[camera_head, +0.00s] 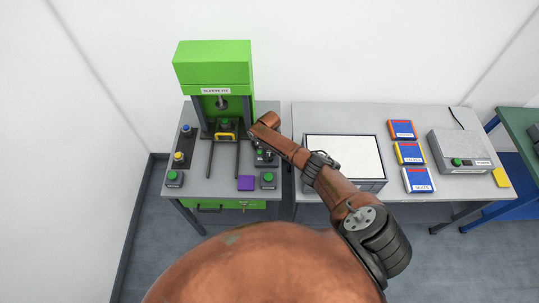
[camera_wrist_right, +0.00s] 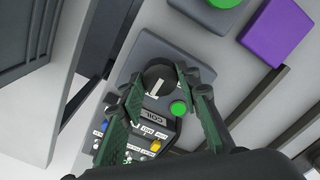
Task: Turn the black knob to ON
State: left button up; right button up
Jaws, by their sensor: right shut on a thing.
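The black knob (camera_wrist_right: 157,78) has a white pointer line. It sits on a dark grey control box (camera_wrist_right: 145,55), beside a lit green button (camera_wrist_right: 178,107). My right gripper (camera_wrist_right: 164,90) is shut on the knob, with one green-padded finger on each side. The ON and OFF lettering is too small or hidden to read, so the knob's setting cannot be told. In the head view my right arm reaches over to the control box, and my right gripper (camera_head: 265,153) is small and mostly hidden there. My left gripper does not show.
A green press (camera_head: 213,70) stands behind the box. A purple block (camera_head: 246,183) and a green-button box (camera_head: 268,180) lie in front. A white-topped tray (camera_head: 344,155), coloured packs (camera_head: 409,154) and a grey device (camera_head: 460,152) are on the right table.

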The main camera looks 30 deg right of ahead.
aim_at(269, 156)
dwell(0.4)
jog(key=o, duration=1.2)
jog(key=shift+c, duration=0.2)
jog(key=shift+r, duration=0.15)
notch_tip(269, 156, up, 12)
